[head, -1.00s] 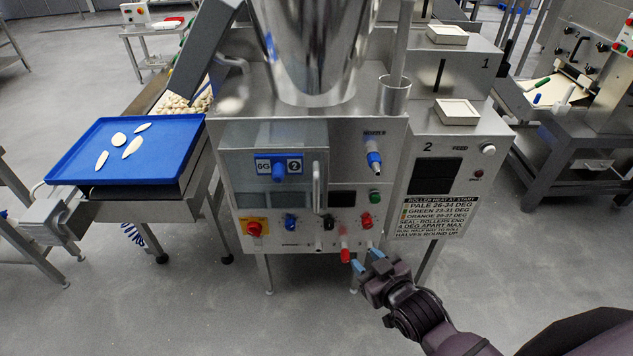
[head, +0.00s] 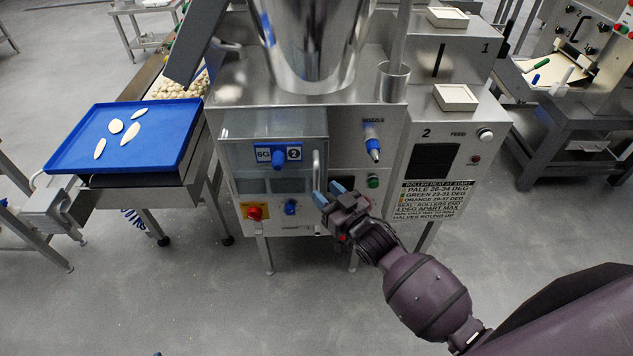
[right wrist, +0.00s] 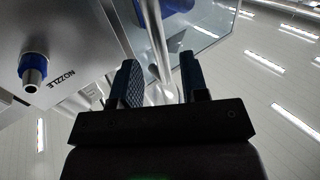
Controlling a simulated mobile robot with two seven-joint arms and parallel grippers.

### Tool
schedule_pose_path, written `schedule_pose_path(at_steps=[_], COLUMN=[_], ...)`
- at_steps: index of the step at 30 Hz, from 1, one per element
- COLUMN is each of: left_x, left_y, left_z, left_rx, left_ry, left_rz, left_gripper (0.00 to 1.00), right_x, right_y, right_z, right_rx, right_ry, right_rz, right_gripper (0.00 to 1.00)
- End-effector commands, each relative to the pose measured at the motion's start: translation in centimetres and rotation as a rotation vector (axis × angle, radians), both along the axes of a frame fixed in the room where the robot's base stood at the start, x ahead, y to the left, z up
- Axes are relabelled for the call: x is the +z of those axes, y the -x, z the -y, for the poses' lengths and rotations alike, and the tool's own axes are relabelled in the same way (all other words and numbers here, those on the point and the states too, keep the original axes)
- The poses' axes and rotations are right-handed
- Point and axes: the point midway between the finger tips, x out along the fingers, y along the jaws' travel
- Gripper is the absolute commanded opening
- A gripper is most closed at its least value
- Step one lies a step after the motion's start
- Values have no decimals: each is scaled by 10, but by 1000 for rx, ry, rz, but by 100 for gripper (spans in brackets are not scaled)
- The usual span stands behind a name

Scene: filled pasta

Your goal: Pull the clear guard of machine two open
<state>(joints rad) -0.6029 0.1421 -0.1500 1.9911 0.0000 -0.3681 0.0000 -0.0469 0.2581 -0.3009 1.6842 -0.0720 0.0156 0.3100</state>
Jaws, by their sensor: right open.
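The clear guard (head: 234,153) of machine two (head: 225,118) is a see-through cover over the front panel, marked "6G 2", and looks closed. Its upright metal handle (head: 316,166) is on its right side. My right gripper (head: 328,192) is open, with its blue fingertips at the handle's lower end in the head view. In the right wrist view the handle bar (right wrist: 155,40) runs down towards the gap between the open fingers (right wrist: 160,82), and the guard (right wrist: 207,24) shows behind. I cannot tell whether the fingers touch the handle. My left gripper is not in view.
A blue-tipped nozzle (head: 373,148) sticks out right of the guard; it also shows in the right wrist view (right wrist: 33,72). A blue tray (head: 75,155) with dough pieces stands at the left. The floor in front is clear.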

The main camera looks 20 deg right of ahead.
Motion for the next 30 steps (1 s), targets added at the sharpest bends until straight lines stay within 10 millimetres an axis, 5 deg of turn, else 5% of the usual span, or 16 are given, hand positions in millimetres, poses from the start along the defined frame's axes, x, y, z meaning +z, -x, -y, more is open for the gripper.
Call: schedule_pose_path(at_steps=[9,21,30], left_x=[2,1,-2], left_y=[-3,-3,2], left_z=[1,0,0], left_rx=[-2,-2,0], left_ry=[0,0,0], left_rz=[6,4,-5], left_gripper=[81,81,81], right_x=[0,0,0], right_y=[-37,-43,-42], right_z=[-12,-13,-13], right_rx=[-1,-1,-1], right_ry=[0,2,2], right_rz=[0,-2,-2], right_gripper=[41,41,0])
